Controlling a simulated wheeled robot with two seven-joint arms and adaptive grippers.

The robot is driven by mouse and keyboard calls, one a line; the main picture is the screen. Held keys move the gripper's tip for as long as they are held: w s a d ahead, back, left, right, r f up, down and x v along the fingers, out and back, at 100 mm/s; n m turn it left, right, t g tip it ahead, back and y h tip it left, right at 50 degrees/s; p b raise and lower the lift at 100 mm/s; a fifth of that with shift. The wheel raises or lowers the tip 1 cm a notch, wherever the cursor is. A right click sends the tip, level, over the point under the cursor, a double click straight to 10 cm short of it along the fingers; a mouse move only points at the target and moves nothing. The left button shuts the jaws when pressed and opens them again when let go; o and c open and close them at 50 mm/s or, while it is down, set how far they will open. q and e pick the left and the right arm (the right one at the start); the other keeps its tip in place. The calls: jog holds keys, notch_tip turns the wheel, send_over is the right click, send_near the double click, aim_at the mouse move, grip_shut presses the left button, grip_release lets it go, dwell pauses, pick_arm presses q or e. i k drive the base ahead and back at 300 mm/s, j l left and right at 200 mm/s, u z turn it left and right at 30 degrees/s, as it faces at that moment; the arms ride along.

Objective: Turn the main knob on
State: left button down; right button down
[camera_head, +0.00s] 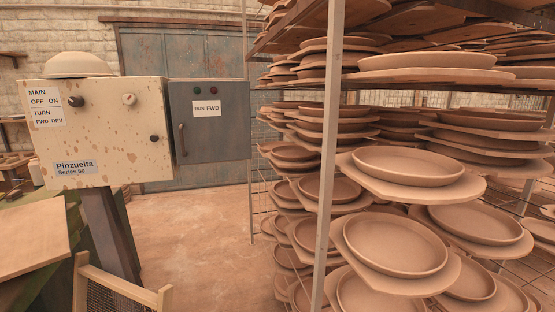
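A cream control box (105,140) with brown stains stands at the left, marked "Pinzuelta Series 60". A label (45,98) reading "MAIN OFF ON" is at its upper left, above one reading "TURN FWD REV" (47,118). A dark knob (76,101) sits just right of the MAIN label; its pointing direction is too small to tell. A pale round knob (129,99) is farther right, and a small dark knob (154,139) is lower, near the right edge. Neither of my grippers shows in the head view.
A grey door (208,128) with a handle and a "RUN FWD" label stands open to the box's right. A bowl (78,65) lies upside down on the box. Shelves of stacked clay plates (408,165) fill the right. A wooden chair frame (118,286) is in front. Floor between is clear.

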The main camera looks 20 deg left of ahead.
aim_at(76, 102)
jog(key=l+u, duration=0.1)
jog(key=u, duration=0.35)
jog(key=l+u, duration=0.15)
jog(key=u, duration=0.3)
jog(key=l+u, duration=0.2)
jog(key=u, duration=0.25)
jog(key=l+u, duration=0.15)
jog(key=u, duration=0.3)
jog(key=i+u, duration=0.25)
jog(key=i+l, duration=0.1)
jog(key=i+j+u, duration=0.05)
jog(key=i, duration=0.1)
